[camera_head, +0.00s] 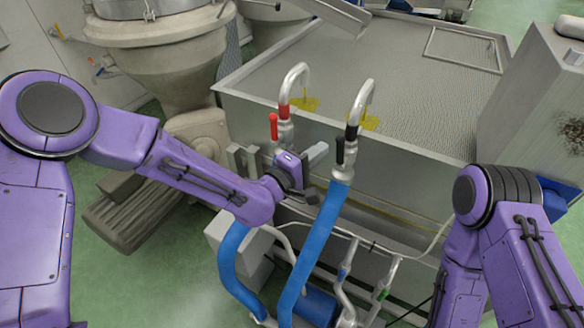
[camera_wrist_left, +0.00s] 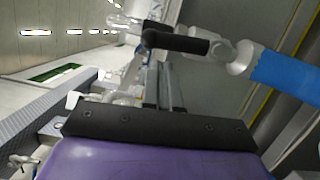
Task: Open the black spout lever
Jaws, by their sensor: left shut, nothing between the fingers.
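The black spout lever (camera_head: 340,151) stands upright on the left side of the black-banded metal spout (camera_head: 353,130), above a blue hose. In the left wrist view the lever (camera_wrist_left: 176,41) lies across the picture, just beyond my fingertips. My left gripper (camera_head: 318,153) is shut and empty, its grey fingers pointing at the lever from the left. The fingers also show in the left wrist view (camera_wrist_left: 163,70). I cannot tell whether they touch the lever. My right gripper is out of view; only my right arm shows at the right.
A second spout (camera_head: 290,90) with a red lever (camera_head: 274,127) stands left of the black one. Both curve over the rim of a steel tank (camera_head: 400,75) behind. Blue hoses (camera_head: 318,245) run down in front. A grey box (camera_head: 535,90) stands at the right.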

